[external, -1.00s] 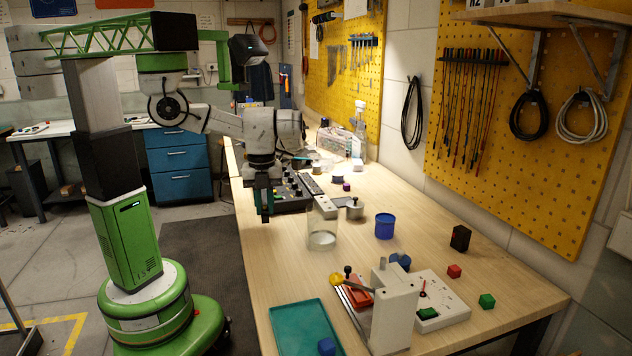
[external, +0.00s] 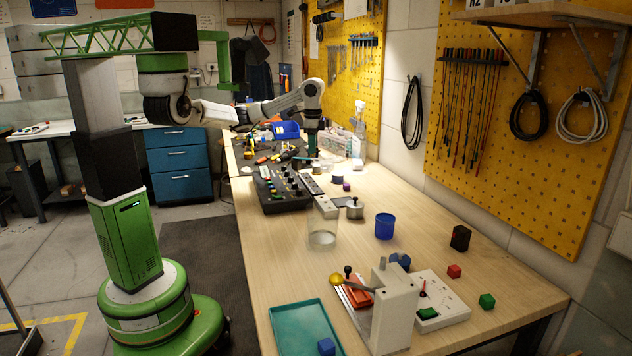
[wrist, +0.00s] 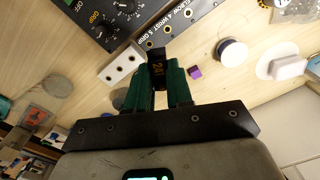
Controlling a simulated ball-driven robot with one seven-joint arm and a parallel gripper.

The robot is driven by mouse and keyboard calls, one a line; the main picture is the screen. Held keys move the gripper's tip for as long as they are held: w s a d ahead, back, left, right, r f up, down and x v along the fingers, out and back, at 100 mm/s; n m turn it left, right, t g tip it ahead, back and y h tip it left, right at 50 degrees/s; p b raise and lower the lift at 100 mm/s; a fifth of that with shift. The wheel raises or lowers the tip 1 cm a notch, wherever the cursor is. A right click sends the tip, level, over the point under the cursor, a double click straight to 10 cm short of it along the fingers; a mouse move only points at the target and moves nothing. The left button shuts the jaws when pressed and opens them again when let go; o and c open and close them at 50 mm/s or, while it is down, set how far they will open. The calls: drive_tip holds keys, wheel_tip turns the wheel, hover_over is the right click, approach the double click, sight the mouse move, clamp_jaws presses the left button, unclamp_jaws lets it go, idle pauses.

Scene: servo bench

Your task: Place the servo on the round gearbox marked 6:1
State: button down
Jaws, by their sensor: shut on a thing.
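My gripper (external: 312,149) hangs over the far part of the bench, and its green fingers also show in the wrist view (wrist: 160,80). It is shut on a small black block with yellow-orange printing, seemingly the servo (wrist: 158,64), held between the fingertips above the bench. In the external view the servo is too small to make out. A round white-topped piece with a dark blue rim (wrist: 232,52) stands right of the fingers and shows as a low blue disc (external: 337,178). A metal cylinder (external: 355,210) stands nearer. I cannot read 6:1 on either.
A black control box with knobs (external: 280,188) lies to the left. A white block with holes (wrist: 121,62) and a purple cube (wrist: 195,71) flank the fingers below. A clear jar (external: 322,233) and blue cup (external: 385,226) stand nearer. Bare wood lies around them.

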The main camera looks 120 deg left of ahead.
drive_tip(key=s+a+r+n, duration=0.1)
drive_tip(key=s+a+n, duration=0.2)
drive_tip(key=s+a, duration=0.45)
drive_tip(key=s+a+n, duration=0.2)
drive_tip(key=s+a, duration=0.2)
drive_tip(key=s, duration=0.7)
hover_over(317, 165)
drive_tip(key=shift+n, duration=0.3)
drive_tip(key=f, duration=0.5)
drive_tip(key=f+b, duration=0.1)
drive_tip(key=f, duration=0.2)
drive_tip(key=shift+s+d+f, duration=0.3)
drive_tip(key=shift+f, duration=0.05)
drive_tip(key=shift+w+a+f, duration=0.15)
drive_tip(key=shift+a+f, duration=0.05)
drive_tip(key=shift+f, duration=0.2)
drive_tip(key=shift+a+f+p, duration=0.1)
drive_tip(key=shift+f+p, duration=0.4)
drive_tip(key=shift+f, duration=1.1)
drive_tip(key=shift+f, duration=0.15)
drive_tip(key=c, duration=1)
unclamp_jaws()
